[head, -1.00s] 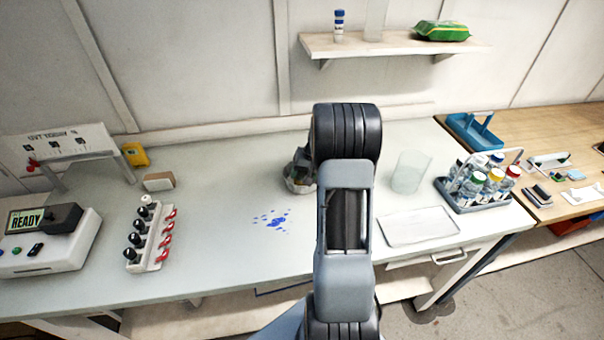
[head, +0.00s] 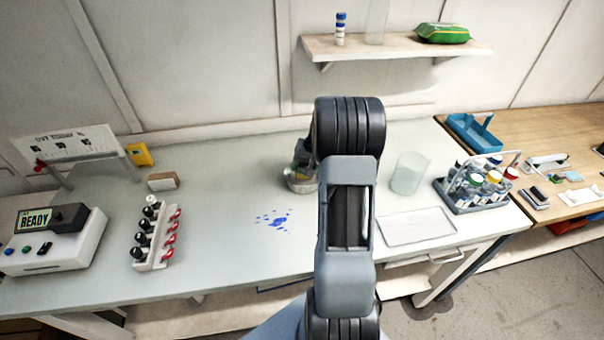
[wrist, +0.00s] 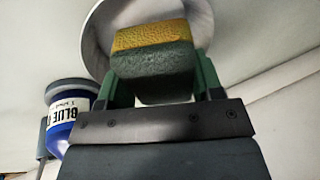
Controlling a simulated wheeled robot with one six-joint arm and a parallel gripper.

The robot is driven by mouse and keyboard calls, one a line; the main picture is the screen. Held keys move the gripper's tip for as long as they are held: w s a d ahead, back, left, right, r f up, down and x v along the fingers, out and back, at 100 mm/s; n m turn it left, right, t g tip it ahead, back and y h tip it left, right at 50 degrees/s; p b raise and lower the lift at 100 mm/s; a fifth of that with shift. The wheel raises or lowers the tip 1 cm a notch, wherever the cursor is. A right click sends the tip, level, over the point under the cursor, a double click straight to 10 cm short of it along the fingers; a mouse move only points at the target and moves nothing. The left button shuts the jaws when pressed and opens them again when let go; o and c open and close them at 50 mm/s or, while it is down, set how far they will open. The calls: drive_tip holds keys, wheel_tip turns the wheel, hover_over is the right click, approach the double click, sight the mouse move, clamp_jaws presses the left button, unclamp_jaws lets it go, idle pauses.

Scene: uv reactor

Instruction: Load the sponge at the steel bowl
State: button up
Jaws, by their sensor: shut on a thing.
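The sponge (wrist: 152,38), yellow on one side and dark green on the other, is between the green fingers of my gripper (wrist: 163,78) in the wrist view. My gripper is shut on it. The steel bowl (wrist: 98,32) shows behind the sponge, its pale inside and rim around the sponge's far end. In the head view the bowl (head: 296,186) stands on the bench, partly hidden by my arm, with my gripper (head: 303,158) just above it. I cannot tell whether the sponge touches the bowl.
Blue spots (head: 275,221) mark the bench. A clear beaker (head: 409,173), a tray (head: 415,226) and a bottle carrier (head: 476,190) are to the right.

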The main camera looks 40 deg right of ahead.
sight(305, 165)
drive_tip(key=shift+r+p, duration=1.25)
drive_tip(key=shift+r, duration=1.05)
drive_tip(key=shift+r, duration=0.1)
drive_tip(key=shift+r+p, duration=1.2)
drive_tip(key=shift+r, duration=0.75)
drive_tip(key=shift+s+a+f, duration=0.1)
